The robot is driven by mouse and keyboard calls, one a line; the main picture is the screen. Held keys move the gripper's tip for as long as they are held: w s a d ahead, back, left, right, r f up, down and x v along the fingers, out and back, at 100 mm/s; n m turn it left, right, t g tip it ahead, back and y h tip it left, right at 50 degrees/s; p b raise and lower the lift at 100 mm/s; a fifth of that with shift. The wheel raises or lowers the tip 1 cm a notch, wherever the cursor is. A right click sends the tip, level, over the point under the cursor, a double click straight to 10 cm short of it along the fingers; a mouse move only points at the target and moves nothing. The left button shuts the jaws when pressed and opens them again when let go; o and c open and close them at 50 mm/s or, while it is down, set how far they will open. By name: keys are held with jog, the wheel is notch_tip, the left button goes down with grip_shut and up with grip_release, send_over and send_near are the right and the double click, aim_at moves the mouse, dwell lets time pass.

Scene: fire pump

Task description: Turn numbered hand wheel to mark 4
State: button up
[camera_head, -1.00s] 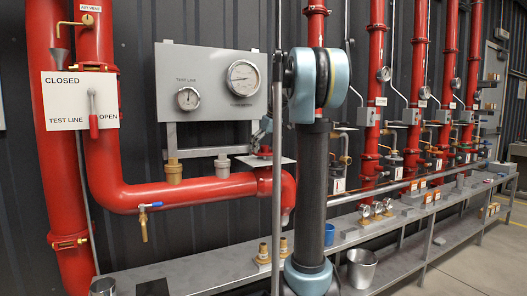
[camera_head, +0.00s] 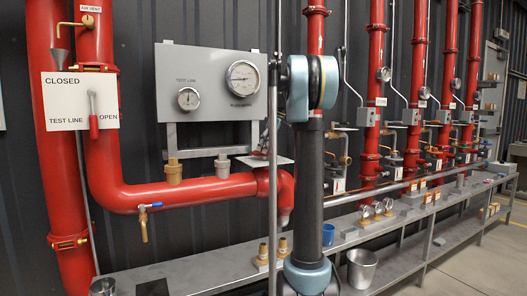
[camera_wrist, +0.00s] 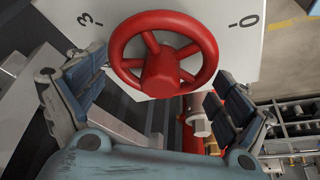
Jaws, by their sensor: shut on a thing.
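The numbered hand wheel (camera_wrist: 160,70) is red and spoked, with a broad hub, and fills the upper middle of the wrist view. Behind it is a white plate (camera_wrist: 220,18) with the marks 3 at upper left and 0 at upper right. Mark 4 is not visible. My gripper (camera_wrist: 164,63) is shut on the wheel, with one dark padded finger at its left side and one at its right. In the head view the plate (camera_head: 278,160) shows above the red pipe elbow; my arm and a thin rod partly cover the wheel and gripper area.
A red pipe (camera_head: 190,192) runs below a gauge panel (camera_head: 212,105). A lever sign (camera_head: 80,100) is at left. A grey shelf (camera_head: 215,277) with a metal bucket (camera_head: 361,268) lies below. More red risers stand at right, with open floor at lower right.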

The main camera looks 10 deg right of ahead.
jog(key=shift+f+n, duration=0.1)
jog(key=shift+n, duration=0.2)
jog(key=n+g, duration=0.1)
jog(key=n, duration=0.2)
jog(key=shift+n+g, duration=0.3)
jog(key=o, duration=1)
jog(key=shift+r, duration=3.55)
jog(key=shift+s, duration=0.1)
